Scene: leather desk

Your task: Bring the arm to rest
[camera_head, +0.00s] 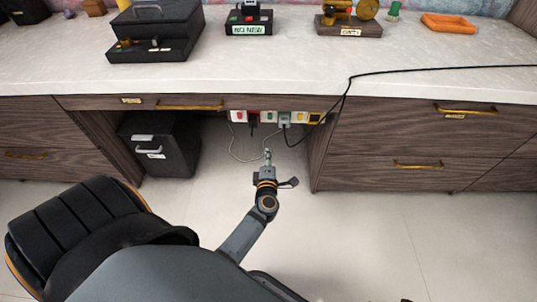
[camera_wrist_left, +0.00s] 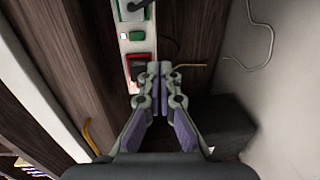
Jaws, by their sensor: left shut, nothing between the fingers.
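My left gripper (camera_head: 268,156) reaches forward in the head view, in front of the open knee space under the desk. In the left wrist view its fingertips (camera_wrist_left: 159,70) are together and hold nothing. A power strip (camera_head: 272,117) runs under the desk's front edge, with plugs and coloured switches. The strip also shows in the left wrist view (camera_wrist_left: 137,50), with a red switch close beyond the fingertips in the picture. I cannot tell whether the fingers touch it. My right gripper is not in view.
The desk (camera_head: 260,80) carries a black box (camera_head: 155,30), a small dark stand (camera_head: 249,22) and an orange tray (camera_head: 448,23). A black bin (camera_head: 172,160) stands under it. Cables hang from the strip. The floor at right is clear.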

